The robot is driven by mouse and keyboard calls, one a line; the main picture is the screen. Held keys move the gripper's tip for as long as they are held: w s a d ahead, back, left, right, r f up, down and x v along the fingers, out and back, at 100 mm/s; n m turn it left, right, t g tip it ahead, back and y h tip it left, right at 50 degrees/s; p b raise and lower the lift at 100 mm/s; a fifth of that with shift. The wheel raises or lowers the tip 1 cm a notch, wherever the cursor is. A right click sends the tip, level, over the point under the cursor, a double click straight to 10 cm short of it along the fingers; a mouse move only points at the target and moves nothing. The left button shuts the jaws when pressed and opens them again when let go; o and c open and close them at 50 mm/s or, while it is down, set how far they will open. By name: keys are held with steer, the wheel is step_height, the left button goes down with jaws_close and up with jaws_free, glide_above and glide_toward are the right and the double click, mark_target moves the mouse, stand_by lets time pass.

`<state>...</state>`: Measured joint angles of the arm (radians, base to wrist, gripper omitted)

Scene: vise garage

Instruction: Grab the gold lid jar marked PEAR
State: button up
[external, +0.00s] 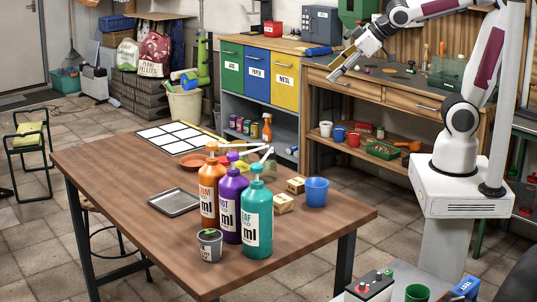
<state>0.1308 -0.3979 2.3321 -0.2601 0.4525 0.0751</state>
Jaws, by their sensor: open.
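I cannot make out a gold lid jar marked PEAR in the external view. Several small jars (243,126) stand on a low shelf under the coloured cabinet doors, but their lids and labels are too small to read. The tall bottles on the table may hide things behind them. My gripper (333,75) is open and empty, held high in front of the wooden workbench, beyond the table and well apart from its objects.
The brown table (320,228) holds orange, purple and teal pump bottles (257,220), a grey pot (209,246), a metal tray (174,202), a blue cup (317,191), small boxes (284,203) and a white grid sheet (180,138). The table's left part is mostly clear.

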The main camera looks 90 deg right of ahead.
steer(key=w+d+f+n+t, duration=0.15)
steer(key=w+d, duration=0.35)
steer(key=w, duration=0.6)
steer(key=w+d+n+t, duration=0.1)
steer(key=w+d+t, duration=0.25)
steer(key=w, duration=0.75)
steer(key=w+d+f+n+t+y, duration=0.1)
steer(key=w+d+f+n+y, duration=0.2)
steer(key=w+f+y, duration=0.35)
steer(key=s+f+y, duration=0.1)
steer(key=f+y, duration=0.1)
steer(key=f, duration=0.4)
steer(key=s+a+f+n+y, duration=0.1)
steer(key=s+f+y, duration=0.1)
steer(key=f, duration=0.4)
steer(key=s+f+n+y, duration=0.1)
steer(key=f+y, duration=0.2)
steer(key=f, duration=0.3)
steer(key=shift+s+a, duration=0.15)
steer(key=shift+s, duration=0.1)
steer(key=shift+s+f+n+y, duration=0.25)
steer(key=shift+a, duration=0.1)
steer(key=shift+x, duration=1.3)
